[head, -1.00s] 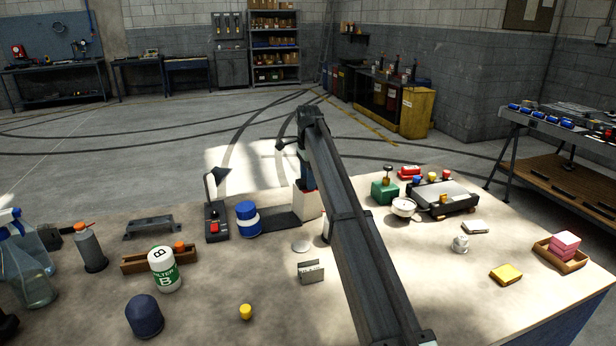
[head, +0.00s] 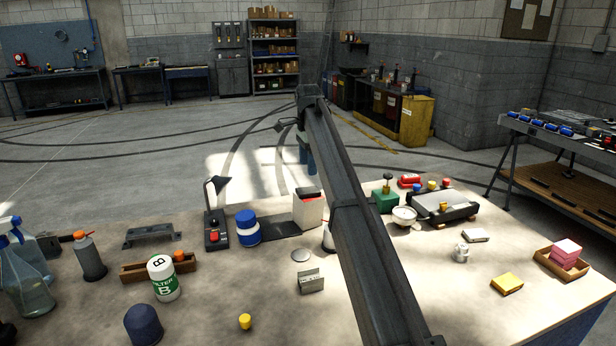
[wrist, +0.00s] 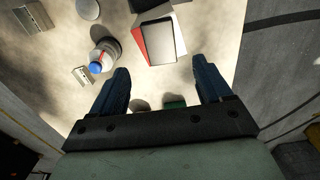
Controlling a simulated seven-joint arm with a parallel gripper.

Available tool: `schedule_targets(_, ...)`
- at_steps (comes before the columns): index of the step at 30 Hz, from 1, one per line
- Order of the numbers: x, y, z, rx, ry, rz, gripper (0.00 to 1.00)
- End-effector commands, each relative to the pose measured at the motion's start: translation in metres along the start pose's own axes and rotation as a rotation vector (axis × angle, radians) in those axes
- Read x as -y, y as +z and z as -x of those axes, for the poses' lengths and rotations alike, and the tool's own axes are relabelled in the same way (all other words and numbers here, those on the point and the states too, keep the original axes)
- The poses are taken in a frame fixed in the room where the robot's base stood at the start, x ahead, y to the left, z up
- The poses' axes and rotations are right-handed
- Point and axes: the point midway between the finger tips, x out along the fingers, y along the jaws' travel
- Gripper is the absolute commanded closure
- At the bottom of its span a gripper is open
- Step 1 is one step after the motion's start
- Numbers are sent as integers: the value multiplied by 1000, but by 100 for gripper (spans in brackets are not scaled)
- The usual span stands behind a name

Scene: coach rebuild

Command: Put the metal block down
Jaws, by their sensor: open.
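A small grey metal block (head: 311,281) with a notched top stands upright on the near part of the workbench, left of my arm. It also shows at the upper left of the wrist view (wrist: 24,20). A similar grey piece (wrist: 82,76) lies beside a blue-topped bottle (wrist: 100,60) in the wrist view; my arm hides that piece in the head view. My gripper (wrist: 163,82) is open, with its two blue fingers spread and nothing between them. It hangs above and beyond a white box with red inside (head: 308,209), apart from it. The box's contents are unclear.
A pale disc (head: 301,255) lies between the block and the box. A blue-and-white canister (head: 247,228), a red-button switch box (head: 216,232) and a dark mat (head: 281,226) are to the left. A green box (head: 385,200) and a white bowl (head: 404,216) are to the right.

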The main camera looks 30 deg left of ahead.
Motion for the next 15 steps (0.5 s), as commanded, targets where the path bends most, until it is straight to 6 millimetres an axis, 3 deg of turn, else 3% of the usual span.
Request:
schedule_targets(6,1,0,32,0,0,0,22)
schedule_targets(15,0,0,45,0,0,0,22)
